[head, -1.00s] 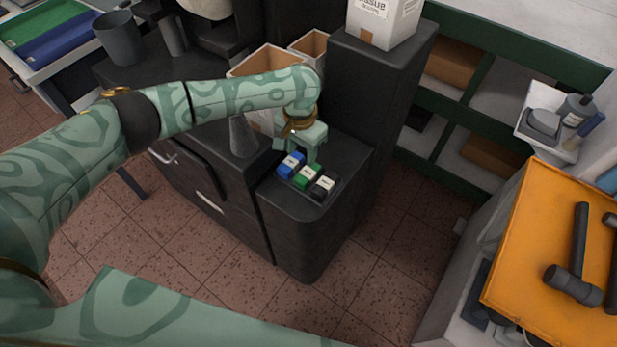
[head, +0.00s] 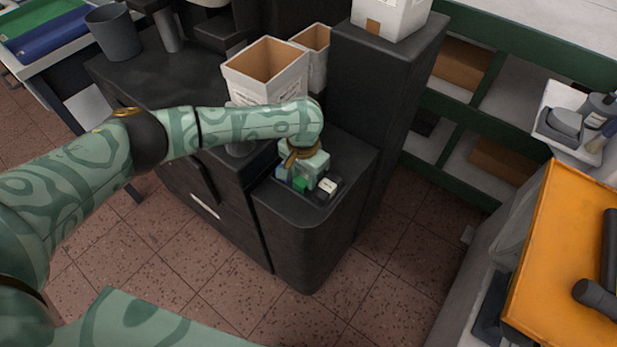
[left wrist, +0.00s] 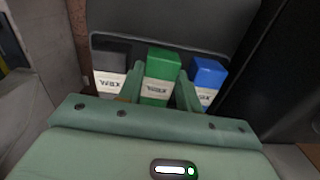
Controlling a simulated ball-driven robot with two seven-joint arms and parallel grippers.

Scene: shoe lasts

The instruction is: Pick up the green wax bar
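The green wax bar (head: 300,184) stands between a blue wax bar (head: 282,172) and a black wax bar (head: 328,188) on the low dark cabinet. My left gripper (head: 302,172) is down over the green bar and partly hides it. In the left wrist view the green wax bar (left wrist: 158,78) stands between the two fingers, one on each side. The fingers look open, with narrow gaps beside the bar; contact is not clear. The black bar (left wrist: 110,82) is left of the fingers and the blue bar (left wrist: 208,80) is right. My right gripper is not in view.
The bars sit in a dark tray (left wrist: 120,46). A tall dark block (head: 375,90) stands right behind them. Open cardboard boxes (head: 265,75) and a grey cup (head: 113,32) stand on the counter. An orange surface with hammers (head: 560,235) is at the right.

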